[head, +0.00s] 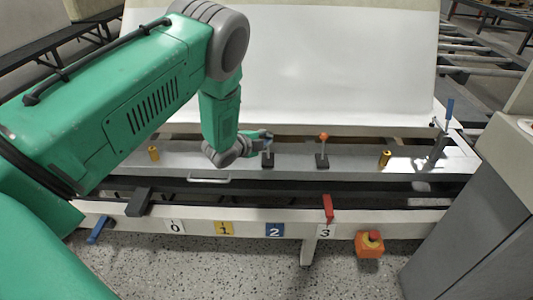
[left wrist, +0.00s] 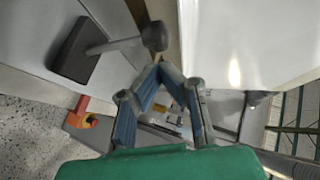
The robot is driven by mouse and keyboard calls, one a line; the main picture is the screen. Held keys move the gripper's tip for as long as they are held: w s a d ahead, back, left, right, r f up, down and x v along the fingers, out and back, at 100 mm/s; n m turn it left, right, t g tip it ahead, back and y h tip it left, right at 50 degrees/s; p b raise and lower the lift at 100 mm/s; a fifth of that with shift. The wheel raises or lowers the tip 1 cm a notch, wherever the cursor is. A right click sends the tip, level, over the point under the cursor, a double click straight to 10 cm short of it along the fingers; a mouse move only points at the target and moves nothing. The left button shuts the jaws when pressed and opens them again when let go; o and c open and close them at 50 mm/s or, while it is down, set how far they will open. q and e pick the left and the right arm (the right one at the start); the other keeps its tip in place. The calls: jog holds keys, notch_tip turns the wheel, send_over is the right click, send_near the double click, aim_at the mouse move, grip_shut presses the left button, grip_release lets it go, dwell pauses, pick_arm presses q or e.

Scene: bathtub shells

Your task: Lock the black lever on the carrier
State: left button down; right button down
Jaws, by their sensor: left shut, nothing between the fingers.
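The black lever (left wrist: 112,45) shows in the left wrist view, with a dark round knob, a grey stem and a black base block. In the head view its black base (head: 268,160) sits on the grey carrier bar (head: 350,162), and my gripper partly covers its upper part. My left gripper (head: 266,135) is at the lever's upper end. In the left wrist view its fingertips (left wrist: 160,66) meet, with nothing between them, just below the knob in the picture. Whether they touch the knob I cannot tell. My right gripper is not in view.
A lever with an orange knob (head: 323,138) stands to the right on the same bar. Gold cylinders (head: 385,158), a blue-handled clamp (head: 449,110), a red handle (head: 328,208) and a red-orange button box (head: 369,244) are around. A white panel (head: 310,65) rises behind.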

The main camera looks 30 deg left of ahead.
pick_arm(q)
jog(key=shift+w+a+g, duration=0.3)
jog(key=shift+w+g, duration=0.1)
jog(key=shift+w, duration=0.1)
jog(key=shift+w+a, duration=0.2)
jog(key=shift+w, duration=0.2)
jog(key=shift+w+r, duration=0.1)
jog(key=shift+r, duration=0.1)
